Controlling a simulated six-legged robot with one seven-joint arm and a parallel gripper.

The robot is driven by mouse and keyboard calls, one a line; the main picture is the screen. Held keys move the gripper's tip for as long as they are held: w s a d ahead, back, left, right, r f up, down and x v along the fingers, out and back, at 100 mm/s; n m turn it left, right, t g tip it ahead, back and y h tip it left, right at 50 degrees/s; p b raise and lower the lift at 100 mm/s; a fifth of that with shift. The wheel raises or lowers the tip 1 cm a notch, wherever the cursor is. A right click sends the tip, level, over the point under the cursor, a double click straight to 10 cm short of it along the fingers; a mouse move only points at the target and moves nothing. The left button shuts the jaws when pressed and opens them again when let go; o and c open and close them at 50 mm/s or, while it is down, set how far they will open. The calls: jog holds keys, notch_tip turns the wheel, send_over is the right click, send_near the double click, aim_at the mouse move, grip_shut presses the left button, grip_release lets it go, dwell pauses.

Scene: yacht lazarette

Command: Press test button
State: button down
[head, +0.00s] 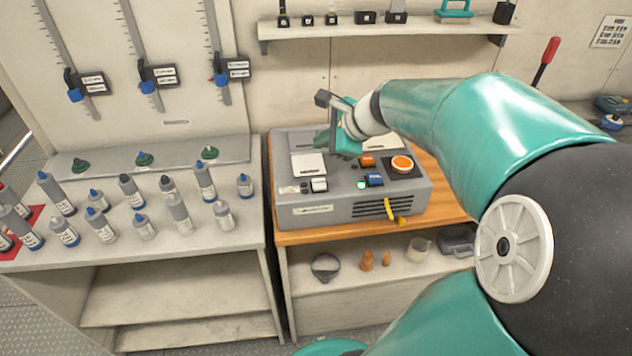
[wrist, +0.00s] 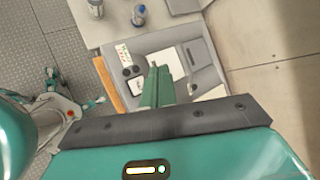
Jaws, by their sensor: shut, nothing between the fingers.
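A grey control box (head: 345,211) sits on the wooden-topped bench in the head view. I cannot read which is the test button. My gripper (head: 326,141) is shut and empty above the box's back part, left of the round orange button. In the wrist view, its green fingers (wrist: 158,80) hide part of the box (wrist: 207,62).
A bench at left (head: 240,234) holds several grey bottles with blue or dark caps. A wall shelf (head: 400,29) with small items runs behind the box. A yellow tab (head: 390,210) hangs on the box's front. Cups and small objects stand on the shelf below.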

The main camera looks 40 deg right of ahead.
aim_at(323, 184)
jog(key=shift+d+f, duration=0.15)
jog(key=shift+f, duration=4.25)
jog(key=shift+f, duration=0.45)
jog(key=shift+f, duration=0.5)
jog(key=shift+r, duration=0.95)
